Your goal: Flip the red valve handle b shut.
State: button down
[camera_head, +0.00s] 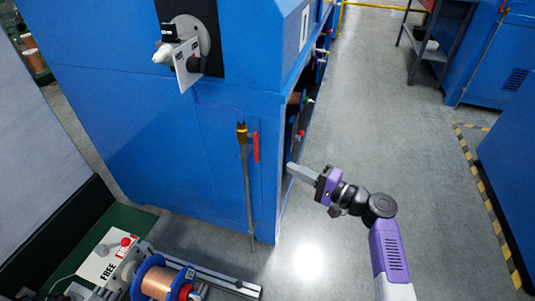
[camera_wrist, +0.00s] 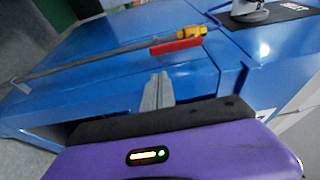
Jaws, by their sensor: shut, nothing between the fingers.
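The red valve handle (camera_head: 256,147) is on a brass valve (camera_head: 241,130) at the top of a thin grey pipe on the blue machine's face. In the head view the handle hangs roughly vertical, alongside the pipe. It also shows in the wrist view (camera_wrist: 177,46), lying roughly along the pipe, with the yellow valve body at its right end. My gripper (camera_head: 290,167) is shut and empty, to the right of the handle and a little lower in the head view. In the wrist view the fingertips (camera_wrist: 158,78) point toward the handle, with a visible gap between them.
The blue machine cabinet (camera_head: 150,130) fills the left and middle. A round bracket with a white plate (camera_head: 188,62) sticks out above the valve. A copper wire spool (camera_head: 158,281) stands at the lower left. Grey floor (camera_head: 380,120) is open at the right.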

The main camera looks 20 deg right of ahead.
aim_at(256, 158)
jog(key=b+x, duration=0.2)
jog(key=x, duration=0.8)
jog(key=shift+s+a+m+p, duration=0.3)
jog(key=shift+m+p, duration=0.2)
jog(key=shift+p, duration=0.45)
jog(key=m+p, duration=0.1)
jog(key=p, duration=0.1)
jog(key=s+a+m+g+p, duration=0.1)
jog(key=p, duration=0.2)
jog(key=s+r+m+p, duration=0.1)
jog(key=p, duration=0.1)
jog(key=shift+s+a+g+h, duration=0.15)
jog(key=shift+a+g+h, duration=0.15)
jog(key=shift+h, duration=0.1)
jog(key=s+a+r+m+g+y+p, duration=0.1)
jog(key=s+a+r+m+g+p, duration=0.2)
jog(key=m+p, duration=0.6)
notch_tip(256, 158, up, 3)
jog(key=s+g+p, duration=0.1)
jog(key=s+p, duration=0.1)
jog(key=p, duration=0.7)
jog(key=shift+s+a+m+y, duration=0.2)
jog(key=shift+a+m+y, duration=0.1)
jog(key=shift+a, duration=0.1)
jog(key=shift+r, duration=0.1)
jog(key=shift+p, duration=0.3)
